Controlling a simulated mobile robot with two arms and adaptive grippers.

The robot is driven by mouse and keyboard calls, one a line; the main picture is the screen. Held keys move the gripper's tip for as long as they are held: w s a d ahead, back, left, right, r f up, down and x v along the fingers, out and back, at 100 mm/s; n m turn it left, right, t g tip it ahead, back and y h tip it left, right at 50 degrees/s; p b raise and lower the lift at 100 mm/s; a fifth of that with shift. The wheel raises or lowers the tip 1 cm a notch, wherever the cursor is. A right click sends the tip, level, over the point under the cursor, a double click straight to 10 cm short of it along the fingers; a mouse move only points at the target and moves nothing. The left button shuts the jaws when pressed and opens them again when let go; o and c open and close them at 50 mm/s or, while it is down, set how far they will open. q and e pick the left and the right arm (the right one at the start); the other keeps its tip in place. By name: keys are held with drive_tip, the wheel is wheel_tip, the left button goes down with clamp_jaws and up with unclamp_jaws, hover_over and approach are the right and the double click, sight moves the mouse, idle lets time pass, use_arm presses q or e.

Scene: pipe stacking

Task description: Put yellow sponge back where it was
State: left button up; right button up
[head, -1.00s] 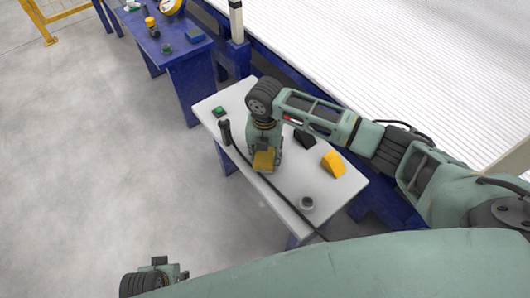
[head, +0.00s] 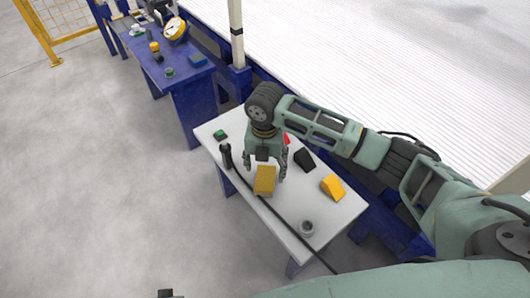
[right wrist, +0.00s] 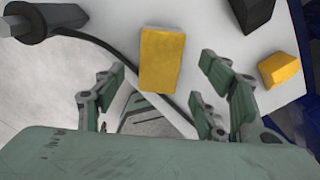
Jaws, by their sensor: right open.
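The yellow sponge (head: 265,180) lies on the white table (head: 318,188), just in front of my right gripper (head: 266,174). In the right wrist view the sponge (right wrist: 161,59) lies beyond the open fingers, apart from them, with table surface showing around it. My right gripper (right wrist: 160,97) is open, with its fingers spread wide and nothing between the tips. My left gripper is not clearly in view; only a small dark part shows at the bottom edge of the head view.
On the white table are a yellow wedge (head: 332,188), a black block (head: 304,160), a grey ring-like cup (head: 306,228), a green-topped box (head: 220,135) and a black handle with a cable (head: 226,155). A blue table (head: 185,75) with several items stands beyond.

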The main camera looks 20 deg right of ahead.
sight(265, 177)
use_arm(q)
drive_tip(key=s+f, duration=0.2)
drive_tip(key=f, duration=0.1)
drive_tip(key=shift+a+f+p, duration=0.1)
drive_tip(key=shift+f+p, duration=0.1)
drive_tip(key=shift+p, duration=0.15)
use_arm(e)
wheel_tip(265, 177, up, 6)
drive_tip(key=shift+f, duration=0.15)
